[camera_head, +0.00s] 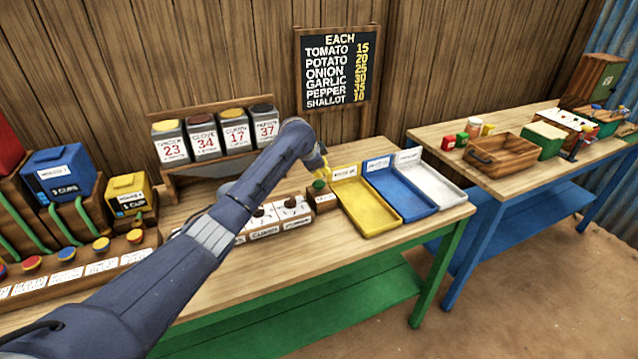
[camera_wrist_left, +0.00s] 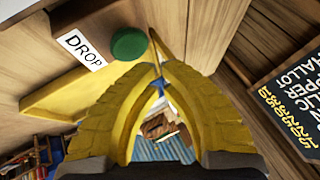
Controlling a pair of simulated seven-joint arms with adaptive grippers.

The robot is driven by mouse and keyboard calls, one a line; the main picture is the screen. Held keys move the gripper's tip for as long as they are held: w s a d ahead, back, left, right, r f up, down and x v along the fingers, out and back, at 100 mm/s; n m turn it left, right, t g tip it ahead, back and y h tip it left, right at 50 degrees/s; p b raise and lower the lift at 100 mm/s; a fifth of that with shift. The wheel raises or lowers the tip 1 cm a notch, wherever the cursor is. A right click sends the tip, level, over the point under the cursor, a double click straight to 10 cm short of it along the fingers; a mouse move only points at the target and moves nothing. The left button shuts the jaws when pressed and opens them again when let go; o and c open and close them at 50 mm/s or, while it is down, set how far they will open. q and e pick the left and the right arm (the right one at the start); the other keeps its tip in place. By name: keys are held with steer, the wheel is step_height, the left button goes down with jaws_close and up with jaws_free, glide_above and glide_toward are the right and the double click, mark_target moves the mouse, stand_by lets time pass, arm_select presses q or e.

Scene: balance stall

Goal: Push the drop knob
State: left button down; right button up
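The drop knob is a round green button (camera_head: 319,185) on a small wooden block (camera_head: 322,199), left of the yellow tray. In the left wrist view the green knob (camera_wrist_left: 128,44) sits beside a white label reading DROP (camera_wrist_left: 81,49). My left gripper (camera_head: 323,171) has yellow fingers and hangs just above the knob. In the left wrist view its fingertips (camera_wrist_left: 157,68) come together with nothing held, close beside the knob. I cannot tell whether they touch it. My right gripper is not in view.
Yellow (camera_head: 366,206), blue (camera_head: 402,193) and white (camera_head: 434,186) trays stand right of the knob. A row of labelled blocks (camera_head: 292,210) lies left of it. Numbered canisters (camera_head: 203,141) stand behind my arm. A price board (camera_head: 338,68) hangs on the wall.

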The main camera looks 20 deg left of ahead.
mark_target(322, 180)
arm_select(q)
steer(key=shift+f, duration=1.6)
stand_by(2.6)
steer(key=shift+r, duration=1.3)
steer(key=shift+r, duration=0.1)
steer(key=shift+r, duration=2.4)
